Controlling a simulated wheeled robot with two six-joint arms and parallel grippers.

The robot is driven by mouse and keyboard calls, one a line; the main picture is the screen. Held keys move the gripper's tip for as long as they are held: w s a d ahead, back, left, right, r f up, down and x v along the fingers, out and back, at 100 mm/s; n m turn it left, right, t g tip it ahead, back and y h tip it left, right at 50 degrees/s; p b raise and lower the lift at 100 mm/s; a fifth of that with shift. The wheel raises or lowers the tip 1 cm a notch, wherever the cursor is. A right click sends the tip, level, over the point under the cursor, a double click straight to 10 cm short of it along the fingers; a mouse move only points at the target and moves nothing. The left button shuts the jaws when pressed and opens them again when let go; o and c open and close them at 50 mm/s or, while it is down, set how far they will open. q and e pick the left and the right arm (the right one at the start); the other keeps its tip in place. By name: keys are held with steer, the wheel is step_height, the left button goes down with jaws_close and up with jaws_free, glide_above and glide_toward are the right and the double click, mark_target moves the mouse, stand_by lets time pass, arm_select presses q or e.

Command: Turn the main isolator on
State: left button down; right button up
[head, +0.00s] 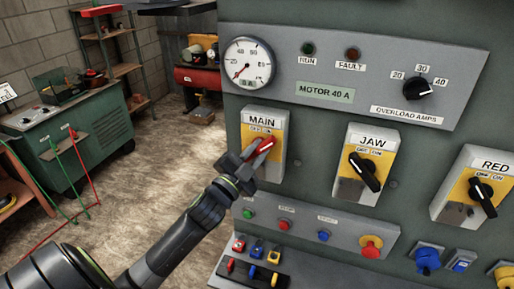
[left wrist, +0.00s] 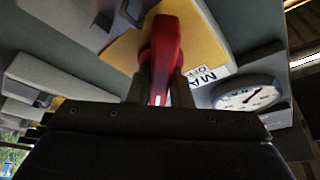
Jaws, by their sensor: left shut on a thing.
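The main isolator (head: 266,123) is a grey and yellow box labelled MAIN on the green panel in the head view. Its red handle (head: 263,149) is tilted, its upper end pointing up and to the right. My left gripper (head: 252,160) is at the handle and shut on it. In the left wrist view the red handle (left wrist: 165,45) stands between the two dark fingers, in front of the yellow plate (left wrist: 120,48). The fingers hide part of the handle and part of the OFF/ON label. My right gripper is not in view.
The JAW switch (head: 363,170) and RED switch (head: 481,190) are to the right on the same panel. A lower strip has small buttons and a red emergency stop (head: 371,246). A gauge (head: 247,63) is above. Open floor (head: 150,170) lies to the left.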

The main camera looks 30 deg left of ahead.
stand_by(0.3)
arm_select(q)
steer(key=c, duration=1.3)
jaws_free()
steer(key=shift+s+f+b, duration=0.2)
steer(key=shift+s+b, duration=0.1)
steer(key=shift+b, duration=0.05)
steer(key=shift+b+v, duration=3.4)
steer(key=shift+v, duration=4.95)
steer(key=shift+r, duration=0.1)
